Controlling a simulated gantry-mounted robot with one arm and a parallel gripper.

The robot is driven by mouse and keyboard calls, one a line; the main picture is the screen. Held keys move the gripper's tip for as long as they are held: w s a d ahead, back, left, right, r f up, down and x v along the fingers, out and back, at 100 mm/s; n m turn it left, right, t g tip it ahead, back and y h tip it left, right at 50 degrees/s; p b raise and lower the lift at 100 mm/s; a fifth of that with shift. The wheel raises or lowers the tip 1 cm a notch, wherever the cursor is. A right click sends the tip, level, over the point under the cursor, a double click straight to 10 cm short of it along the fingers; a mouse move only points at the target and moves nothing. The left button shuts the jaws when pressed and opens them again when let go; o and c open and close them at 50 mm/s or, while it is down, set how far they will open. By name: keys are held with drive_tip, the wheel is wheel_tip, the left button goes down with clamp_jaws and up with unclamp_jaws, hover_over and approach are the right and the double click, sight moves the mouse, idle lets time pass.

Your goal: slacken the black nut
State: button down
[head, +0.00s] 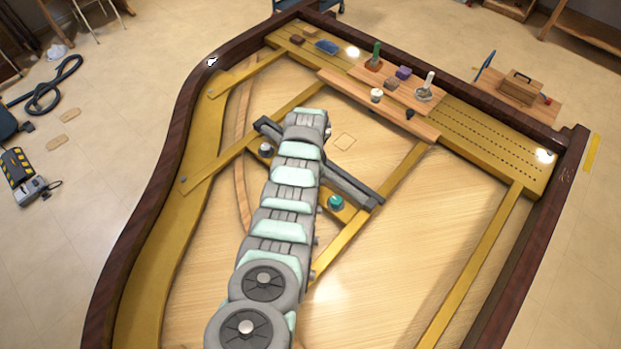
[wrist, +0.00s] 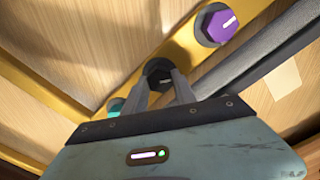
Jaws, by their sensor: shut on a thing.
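The black nut (wrist: 158,70) sits on a gold frame bar in the wrist view, between a purple nut (wrist: 218,24) and a teal nut (wrist: 116,104). My gripper (wrist: 168,80) is shut on the black nut, with its two grey fingers against the near sides. The fingers hide part of the nut. In the head view, the teal nut (head: 336,202) shows right of my arm. My arm hides the black nut and my gripper there.
A dark grey bar (wrist: 268,62) runs beside the nuts. Gold frame bars (head: 390,195) cross the wooden soundboard (head: 385,265). A wooden plank (head: 385,103) at the back holds several small items, including a green-handled tool (head: 376,52) and a purple block (head: 403,72). Dark wooden rims enclose the sides.

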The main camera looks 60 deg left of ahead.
drive_tip(key=n+b, duration=0.1)
drive_tip(key=n, duration=0.4)
drive_tip(key=shift+w+n, duration=0.1)
drive_tip(key=shift+n, duration=0.3)
drive_tip(key=n+b, duration=0.2)
drive_tip(key=n, duration=0.3)
drive_tip(key=shift+n+b, duration=0.3)
drive_tip(key=shift+n, duration=0.1)
drive_tip(key=c, duration=1)
unclamp_jaws()
wheel_tip(320, 180, up, 11)
drive_tip(key=shift+f+b, duration=0.1)
drive_tip(key=shift+b, duration=0.3)
